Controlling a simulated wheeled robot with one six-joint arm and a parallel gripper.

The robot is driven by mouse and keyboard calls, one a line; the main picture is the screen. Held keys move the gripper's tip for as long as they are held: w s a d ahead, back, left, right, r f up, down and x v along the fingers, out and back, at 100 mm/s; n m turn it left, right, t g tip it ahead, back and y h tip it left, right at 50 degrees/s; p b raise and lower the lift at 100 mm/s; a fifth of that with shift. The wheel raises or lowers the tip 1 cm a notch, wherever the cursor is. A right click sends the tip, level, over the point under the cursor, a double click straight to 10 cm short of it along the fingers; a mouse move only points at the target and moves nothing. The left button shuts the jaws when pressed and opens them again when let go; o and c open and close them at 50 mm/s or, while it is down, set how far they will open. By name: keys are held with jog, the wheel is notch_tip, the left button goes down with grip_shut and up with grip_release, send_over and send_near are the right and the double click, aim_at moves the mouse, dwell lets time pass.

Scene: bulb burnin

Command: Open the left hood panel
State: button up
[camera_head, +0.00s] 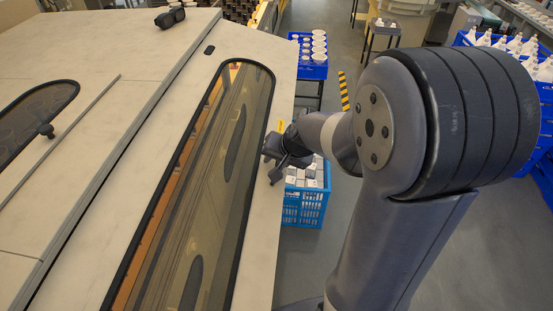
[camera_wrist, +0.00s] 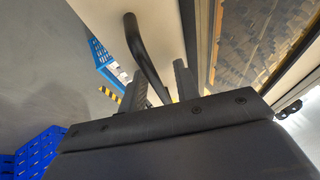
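A pale hood panel (camera_head: 262,212) with a long dark-framed window (camera_head: 215,190) lies flat in the head view, beside another pale panel further left. My gripper (camera_head: 283,158) is at this panel's right edge. In the wrist view a dark curved bar handle (camera_wrist: 141,50) comes off the pale panel surface (camera_wrist: 165,30). Its lower end runs between the two fingers of my gripper (camera_wrist: 160,78). The fingers stand apart, with a gap visible on the handle's right side. Whether a finger touches the handle is unclear. The handle is mostly hidden by my gripper in the head view.
A second pale panel with a small window (camera_head: 40,108) lies left of a long seam. Blue crates with white items, one a low crate (camera_head: 303,207), stand right of the hood. A stack of blue crates (camera_head: 545,95) stands at far right. Grey floor lies between them.

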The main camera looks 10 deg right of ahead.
jog(key=v, duration=1.1)
jog(key=shift+b, duration=0.3)
jog(key=shift+f, duration=0.15)
jog(key=shift+x, duration=3.5)
jog(key=shift+f, duration=0.1)
